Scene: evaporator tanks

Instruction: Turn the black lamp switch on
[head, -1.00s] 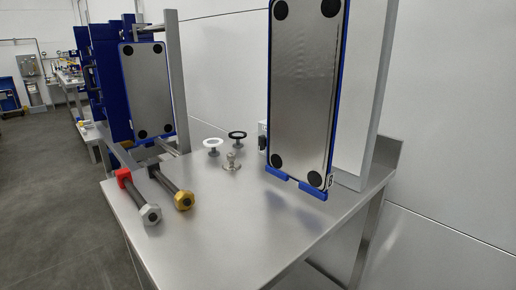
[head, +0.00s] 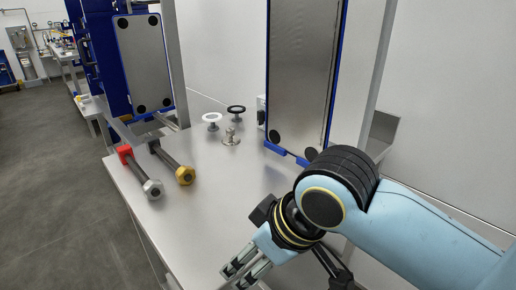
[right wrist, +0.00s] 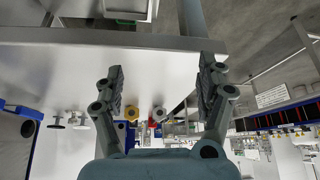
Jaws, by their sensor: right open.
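A small pale box with a black part (head: 261,112) shows at the back of the steel table, partly hidden behind the near plate; it may be the black lamp switch, but it is too small to tell. My right gripper (head: 236,277) is open and empty over the table's front edge, well short of that box. In the right wrist view its two fingers (right wrist: 160,68) are spread apart with nothing between them. My left gripper is not in view.
A near metal plate (head: 299,75) and a far plate (head: 141,62) stand upright on the table (head: 205,215). Silver-ended (head: 153,188) and gold-ended (head: 186,175) rods lie left.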

